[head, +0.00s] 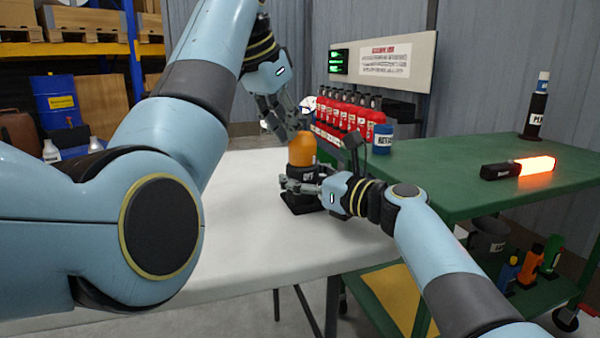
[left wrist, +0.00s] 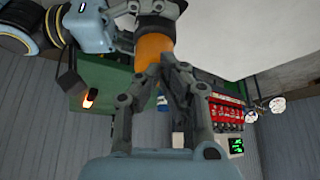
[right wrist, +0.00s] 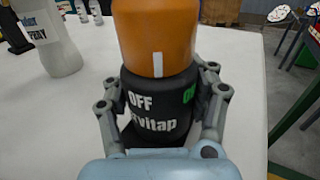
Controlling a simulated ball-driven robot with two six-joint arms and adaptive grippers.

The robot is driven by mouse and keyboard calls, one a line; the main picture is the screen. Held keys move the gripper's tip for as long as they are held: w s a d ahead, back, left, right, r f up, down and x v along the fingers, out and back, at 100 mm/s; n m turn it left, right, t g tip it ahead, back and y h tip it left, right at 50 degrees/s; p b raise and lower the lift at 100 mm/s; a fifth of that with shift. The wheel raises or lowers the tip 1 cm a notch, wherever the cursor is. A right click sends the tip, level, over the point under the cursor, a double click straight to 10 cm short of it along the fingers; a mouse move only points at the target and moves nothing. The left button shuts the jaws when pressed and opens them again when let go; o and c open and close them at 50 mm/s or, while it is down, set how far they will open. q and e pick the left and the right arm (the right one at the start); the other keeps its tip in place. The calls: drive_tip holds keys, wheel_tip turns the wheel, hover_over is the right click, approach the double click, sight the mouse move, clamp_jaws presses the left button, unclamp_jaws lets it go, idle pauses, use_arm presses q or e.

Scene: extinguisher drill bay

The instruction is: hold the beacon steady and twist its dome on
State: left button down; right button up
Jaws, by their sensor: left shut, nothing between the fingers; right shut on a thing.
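The beacon has a black base (head: 303,178) that stands upright on the white table (head: 240,215). Its orange dome (head: 302,150) sits on top. In the right wrist view the base (right wrist: 155,115) reads OFF in white and ON in green. The dome (right wrist: 157,35) there has a white mark at its lower edge, between the two words. My right gripper (head: 300,186) is shut around the base from the right. My left gripper (head: 288,133) is shut and empty, just above the dome. The left wrist view shows the dome (left wrist: 154,50) beyond its fingers.
A green cart (head: 450,185) stands to the right, with a glowing baton (head: 520,167) and a dark labelled bottle (head: 536,108) on it. Red extinguishers (head: 345,115) stand in a row behind. White bottles (right wrist: 55,35) stand on the table. The front of the table is clear.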

use_arm(q)
drive_tip(key=shift+s+d+f, duration=0.2)
drive_tip(key=shift+s+d, duration=0.2)
drive_tip(key=shift+d, duration=0.35)
drive_tip(key=shift+s+a, duration=0.2)
wheel_tip(320, 180, up, 6)
drive_tip(key=shift+r, duration=0.25)
drive_tip(key=shift+w, duration=0.1)
wheel_tip(320, 180, down, 6)
drive_tip(key=w+a, duration=0.1)
drive_tip(key=a, duration=0.1)
drive_tip(key=shift+w+f, duration=0.1)
drive_tip(key=shift+w+d, duration=0.25)
drive_tip(key=shift+d, duration=0.3)
idle(1.1)
